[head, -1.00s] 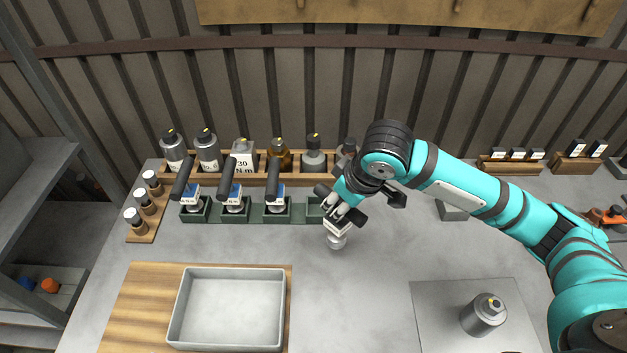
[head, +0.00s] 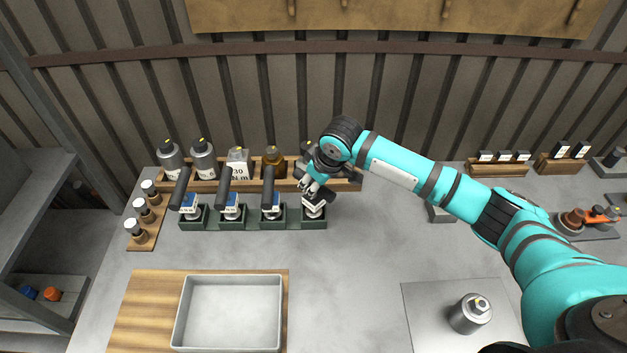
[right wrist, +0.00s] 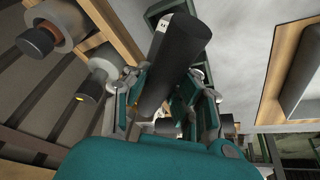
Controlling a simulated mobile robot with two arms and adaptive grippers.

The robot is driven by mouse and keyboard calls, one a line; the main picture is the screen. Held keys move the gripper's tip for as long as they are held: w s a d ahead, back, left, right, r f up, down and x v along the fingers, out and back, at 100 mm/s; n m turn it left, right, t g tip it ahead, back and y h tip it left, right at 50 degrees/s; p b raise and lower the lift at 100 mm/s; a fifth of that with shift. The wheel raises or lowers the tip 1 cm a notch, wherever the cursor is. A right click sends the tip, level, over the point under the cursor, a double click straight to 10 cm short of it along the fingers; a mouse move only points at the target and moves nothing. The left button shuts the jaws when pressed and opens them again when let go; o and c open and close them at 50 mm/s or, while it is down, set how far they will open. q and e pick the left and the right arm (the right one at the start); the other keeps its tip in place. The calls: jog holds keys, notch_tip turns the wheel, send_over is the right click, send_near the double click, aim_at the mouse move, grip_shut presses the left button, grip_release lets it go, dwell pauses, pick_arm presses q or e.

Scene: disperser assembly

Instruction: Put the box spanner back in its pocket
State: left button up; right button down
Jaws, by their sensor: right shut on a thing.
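The box spanner (head: 314,209) is held in my right gripper (head: 313,190), at the right-end pocket of the green rack (head: 314,223). Its lower part is at or inside the pocket opening; I cannot tell whether it rests on the bottom. In the right wrist view its thick black handle (right wrist: 178,62) lies between the fingers of my right gripper (right wrist: 165,90), which are shut on it. Several similar black-handled tools (head: 226,190) stand in the rack's other pockets to the left. My left gripper is not in view.
A wooden rack with bottles (head: 204,160) stands right behind the green rack. A small wooden stand with jars (head: 143,210) is at left. A grey tray (head: 230,312) lies in front on a wooden board. A metal cylinder (head: 470,314) stands at front right. The middle table is clear.

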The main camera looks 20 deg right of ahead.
jog(key=shift+f, duration=0.1)
jog(key=c, duration=1.1)
grip_release()
jog(key=shift+s, duration=0.1)
jog(key=shift+r, duration=0.3)
jog(key=b+v, duration=0.2)
jog(key=v, duration=0.9)
jog(key=shift+s+r, duration=0.2)
jog(key=shift+r, duration=0.05)
